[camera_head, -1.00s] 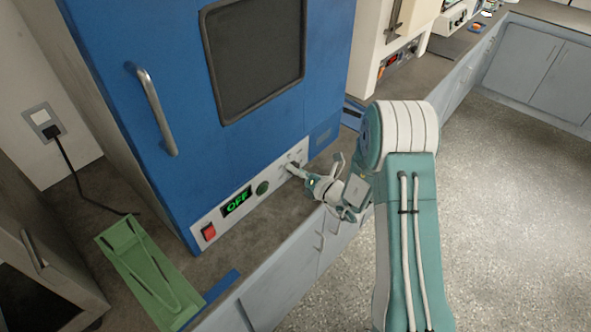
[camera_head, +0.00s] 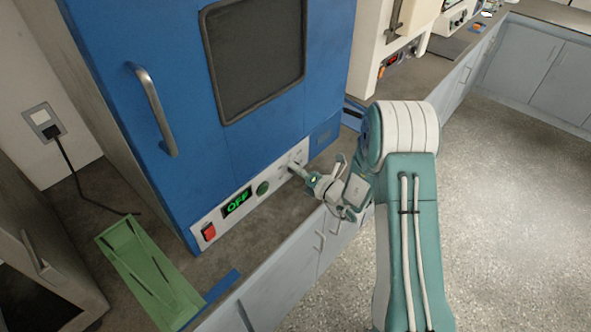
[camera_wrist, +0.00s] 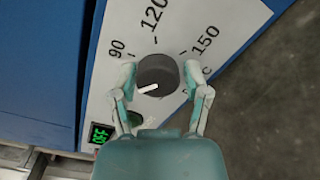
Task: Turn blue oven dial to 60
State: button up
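The blue oven (camera_head: 180,60) stands on the counter, with a pale control strip along its bottom. Its round dark dial (camera_wrist: 159,75) fills the middle of the wrist view; the dial's white mark points to the lower left, below the 90 label (camera_wrist: 117,49). The 120 and 150 labels lie above and to the upper right. No 60 label can be made out. My gripper (camera_wrist: 160,70) has one finger on each side of the dial, spread apart. A narrow gap shows at the right finger; contact at the left is unclear. The head view shows my gripper (camera_head: 297,170) at the panel's right part.
The green OFF display (camera_head: 237,202), a green button (camera_head: 262,188) and a red switch (camera_head: 209,232) lie left of the dial. A green tray-like holder (camera_head: 150,275) is on the counter at left. The counter before the dial is narrow.

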jog(key=shift+o, duration=0.6)
jog(key=v, duration=1.2)
